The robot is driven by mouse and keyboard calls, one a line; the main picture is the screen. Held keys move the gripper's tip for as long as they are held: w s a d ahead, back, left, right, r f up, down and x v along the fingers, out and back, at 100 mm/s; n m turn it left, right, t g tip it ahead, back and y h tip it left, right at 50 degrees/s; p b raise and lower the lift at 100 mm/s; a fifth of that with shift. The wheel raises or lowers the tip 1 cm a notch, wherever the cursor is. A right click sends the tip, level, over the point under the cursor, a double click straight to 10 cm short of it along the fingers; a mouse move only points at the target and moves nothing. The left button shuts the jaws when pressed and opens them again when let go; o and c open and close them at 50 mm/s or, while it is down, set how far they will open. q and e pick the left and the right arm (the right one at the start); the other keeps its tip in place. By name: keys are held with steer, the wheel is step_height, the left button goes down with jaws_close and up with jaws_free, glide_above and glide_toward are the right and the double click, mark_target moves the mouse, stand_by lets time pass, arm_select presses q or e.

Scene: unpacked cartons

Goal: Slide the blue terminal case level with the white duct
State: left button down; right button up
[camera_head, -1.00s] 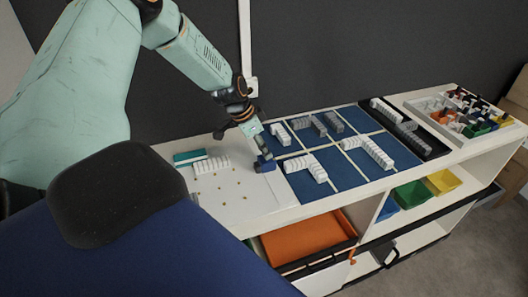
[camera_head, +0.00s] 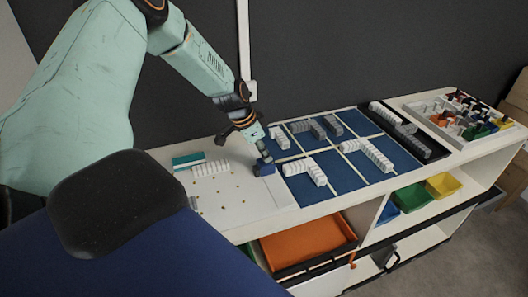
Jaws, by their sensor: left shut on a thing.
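The blue terminal case (camera_head: 264,170) is a small dark blue block at the right edge of the white panel (camera_head: 235,205), beside the blue gridded board. My left gripper (camera_head: 262,154) reaches down from the upper left and is shut on the case, with its fingers covering part of it. A white slotted duct (camera_head: 211,169) lies on the same panel, to the left of the case, with a gap between them. Whether the two are exactly level is hard to tell from this angle. My right gripper is not in view.
A teal block (camera_head: 188,160) lies behind the white duct. Yellow dots mark the panel, whose front area is clear. The blue board (camera_head: 338,176) to the right carries several white and grey slotted pieces. An orange tray (camera_head: 308,240) sits in the shelf below.

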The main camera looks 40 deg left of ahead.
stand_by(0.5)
arm_select(q)
steer(key=a+b, duration=0.1)
steer(key=w+a+b, duration=0.2)
steer(key=b, duration=0.1)
steer(key=shift+a+f, duration=0.25)
steer(key=shift+a, duration=0.15)
steer(key=shift+w+a+r+b, duration=0.15)
steer(key=shift+w+a+b, duration=0.15)
steer(key=shift+a+b, duration=0.45)
steer(key=c, duration=1.3)
jaws_free()
steer(key=shift+a, duration=0.1)
steer(key=shift+r, duration=0.2)
